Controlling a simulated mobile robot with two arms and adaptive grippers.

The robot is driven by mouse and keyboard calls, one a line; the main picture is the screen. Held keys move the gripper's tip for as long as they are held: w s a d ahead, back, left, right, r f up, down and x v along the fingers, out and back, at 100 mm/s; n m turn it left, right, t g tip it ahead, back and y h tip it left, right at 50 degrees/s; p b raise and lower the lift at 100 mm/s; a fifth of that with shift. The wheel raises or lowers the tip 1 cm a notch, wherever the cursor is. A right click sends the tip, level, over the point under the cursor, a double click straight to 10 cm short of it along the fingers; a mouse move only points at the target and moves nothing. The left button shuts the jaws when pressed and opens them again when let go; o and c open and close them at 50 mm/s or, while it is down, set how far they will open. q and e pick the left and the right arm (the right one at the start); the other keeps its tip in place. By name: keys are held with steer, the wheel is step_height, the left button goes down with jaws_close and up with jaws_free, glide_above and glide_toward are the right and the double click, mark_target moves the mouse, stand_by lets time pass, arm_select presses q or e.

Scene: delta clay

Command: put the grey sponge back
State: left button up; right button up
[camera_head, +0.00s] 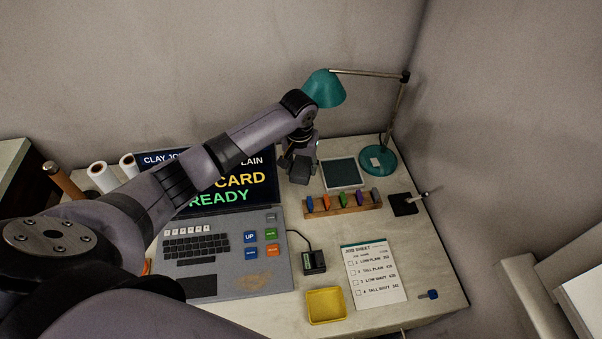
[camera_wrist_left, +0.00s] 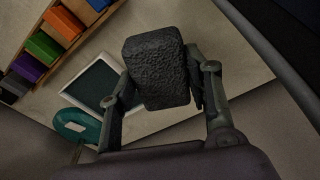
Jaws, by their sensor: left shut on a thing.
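The grey sponge (camera_wrist_left: 157,70) is a dark, rough block. My left gripper (camera_head: 300,163) is shut on it, with one finger on each side in the left wrist view. The sponge appears to be held above the table. My right gripper is not in view.
A wooden rack (camera_head: 345,210) with several coloured pieces stands in front of the pad. A teal lamp (camera_head: 323,88) arches over from its base (camera_head: 378,161). The laptop (camera_head: 225,260), job sheet (camera_head: 375,273), yellow tray (camera_head: 326,306) and charger (camera_head: 314,262) lie nearer.

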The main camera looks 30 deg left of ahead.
mark_target(301, 174)
arm_select(q)
step_height(301, 174, down, 4)
steer(key=shift+r, duration=0.1)
steer(key=shift+w+a+f+p, duration=0.1)
steer(key=shift+w+f+p, duration=0.1)
steer(key=shift+f+p, duration=0.15)
steer(key=shift+f, duration=0.2)
steer(key=o, duration=1)
steer(key=shift+r, duration=0.1)
steer(key=r, duration=0.4)
steer(key=s+r, duration=0.1)
steer(key=r, duration=0.7)
steer(key=shift+s, duration=0.2)
